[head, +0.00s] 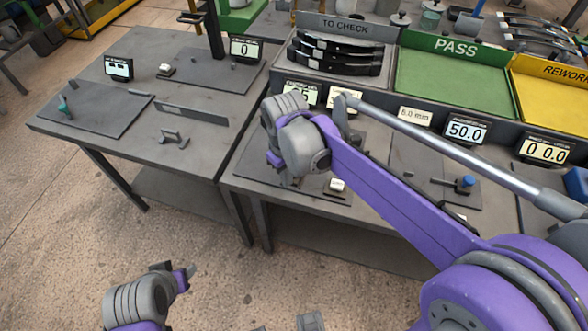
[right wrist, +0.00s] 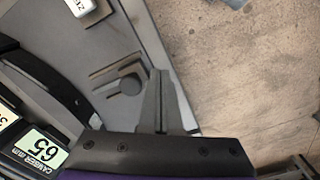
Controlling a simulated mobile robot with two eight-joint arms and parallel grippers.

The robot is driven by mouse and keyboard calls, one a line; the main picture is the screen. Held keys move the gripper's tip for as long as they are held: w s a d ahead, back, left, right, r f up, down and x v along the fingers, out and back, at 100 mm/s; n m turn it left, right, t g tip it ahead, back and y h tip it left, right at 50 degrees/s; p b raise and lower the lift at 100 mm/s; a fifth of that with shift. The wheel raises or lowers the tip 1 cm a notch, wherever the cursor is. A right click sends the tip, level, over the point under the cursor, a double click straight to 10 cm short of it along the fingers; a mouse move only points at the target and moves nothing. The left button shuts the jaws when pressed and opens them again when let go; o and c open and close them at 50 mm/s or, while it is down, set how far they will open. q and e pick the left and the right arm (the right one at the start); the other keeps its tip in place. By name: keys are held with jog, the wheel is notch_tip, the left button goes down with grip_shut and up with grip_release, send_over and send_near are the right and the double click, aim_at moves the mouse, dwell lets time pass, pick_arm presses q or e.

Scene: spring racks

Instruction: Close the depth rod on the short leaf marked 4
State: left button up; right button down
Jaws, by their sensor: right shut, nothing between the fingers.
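In the right wrist view a black curved leaf (right wrist: 42,84) lies on the grey gauge plate (right wrist: 135,40), cut off at the left. No number on it can be read. A small grey slide with a round knob (right wrist: 126,85) sits beside it; it looks like the depth rod, apart from the leaf. My right gripper (right wrist: 160,100) is shut and empty, near the plate's edge beside the knob. In the head view my right gripper (head: 281,161) is largely hidden by its own wrist, over that station. My left gripper (head: 188,273) is low at the bottom, away from the tables.
The camber display (right wrist: 40,149) reads 65. A white zero button (right wrist: 80,6) is on the plate. Behind are the TO CHECK tray (head: 343,28) with black leaves, the empty green PASS tray (head: 455,44) and a yellow REWORK tray (head: 560,68). Another table (head: 70,75) stands left.

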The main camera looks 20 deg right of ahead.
jog(key=shift+f, duration=0.1)
dwell(0.5)
jog(key=shift+f+b, duration=0.65)
jog(key=shift+f, duration=0.25)
jog(key=shift+w+d, duration=0.1)
jog(key=shift+w, duration=0.1)
jog(key=shift+w+d, duration=0.65)
jog(key=shift+w, duration=0.3)
jog(key=shift+w+d, duration=0.6)
jog(key=shift+w, duration=0.3)
dwell(0.9)
jog(key=shift+r, duration=0.1)
